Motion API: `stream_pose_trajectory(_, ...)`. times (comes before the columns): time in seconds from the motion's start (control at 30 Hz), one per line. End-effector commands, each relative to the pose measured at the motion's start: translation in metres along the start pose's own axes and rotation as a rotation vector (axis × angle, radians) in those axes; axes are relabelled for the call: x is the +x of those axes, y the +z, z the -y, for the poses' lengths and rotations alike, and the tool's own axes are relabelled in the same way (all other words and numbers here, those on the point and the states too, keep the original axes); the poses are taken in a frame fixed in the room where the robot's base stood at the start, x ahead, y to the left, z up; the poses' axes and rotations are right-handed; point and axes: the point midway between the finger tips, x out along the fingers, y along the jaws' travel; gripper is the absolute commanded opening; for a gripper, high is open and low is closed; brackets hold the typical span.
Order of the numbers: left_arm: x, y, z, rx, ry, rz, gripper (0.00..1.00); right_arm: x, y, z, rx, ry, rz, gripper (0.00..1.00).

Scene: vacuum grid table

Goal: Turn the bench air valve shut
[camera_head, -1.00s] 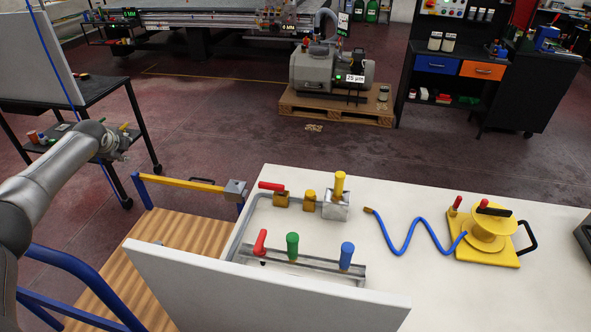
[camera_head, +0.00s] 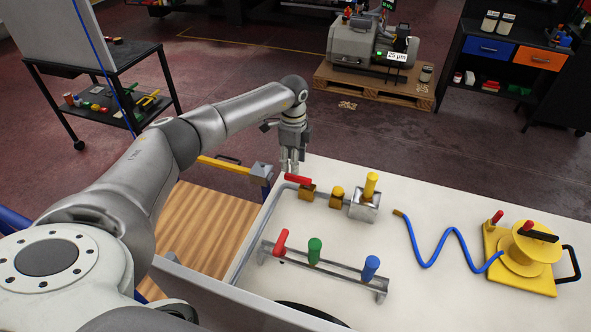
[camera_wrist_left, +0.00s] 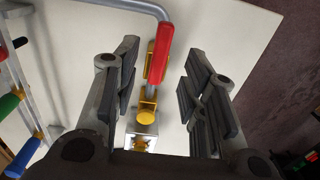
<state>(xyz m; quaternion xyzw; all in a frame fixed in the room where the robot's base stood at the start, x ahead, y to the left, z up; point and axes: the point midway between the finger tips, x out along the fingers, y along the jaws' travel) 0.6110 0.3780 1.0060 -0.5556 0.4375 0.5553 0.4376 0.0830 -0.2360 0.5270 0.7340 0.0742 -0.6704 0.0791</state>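The bench air valve is a brass body (camera_head: 308,192) on a grey pipe, with a red lever handle (camera_head: 297,180). The handle lies roughly in line with the pipe, and in the left wrist view it also shows as a long red bar (camera_wrist_left: 161,52). My left gripper (camera_head: 289,167) points down at the table's back left edge, close to the handle. In the left wrist view its padded fingers are spread wide, one on each side of the handle and apart from it. I cannot tell the height gap. My right gripper is out of view.
A yellow knob (camera_head: 370,186) stands on a metal block beyond the valve. A rack (camera_head: 330,273) with red, green and blue handles stands in front. A blue hose (camera_head: 433,262) and yellow reel (camera_head: 523,255) lie to the right. White tabletop (camera_head: 415,295) is bare between them.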

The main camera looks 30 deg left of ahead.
Motion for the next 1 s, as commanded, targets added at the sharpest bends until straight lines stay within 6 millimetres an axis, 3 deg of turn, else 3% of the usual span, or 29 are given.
stream_pose_trajectory(0.13,0.028,0.0,-0.001,-0.001,0.005,0.001,0.39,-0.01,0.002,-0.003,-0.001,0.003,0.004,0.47)
stream_pose_trajectory(0.3,0.05,0.0,0.0,-0.001,0.001,0.0,0.39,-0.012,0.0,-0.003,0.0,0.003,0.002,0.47)
stream_pose_trajectory(0.73,0.06,0.0,0.0,0.001,-0.002,0.0,0.39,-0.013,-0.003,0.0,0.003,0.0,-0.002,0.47)
stream_pose_trajectory(1.0,0.06,0.0,0.0,0.001,-0.002,0.0,0.06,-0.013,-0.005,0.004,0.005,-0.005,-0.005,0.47)
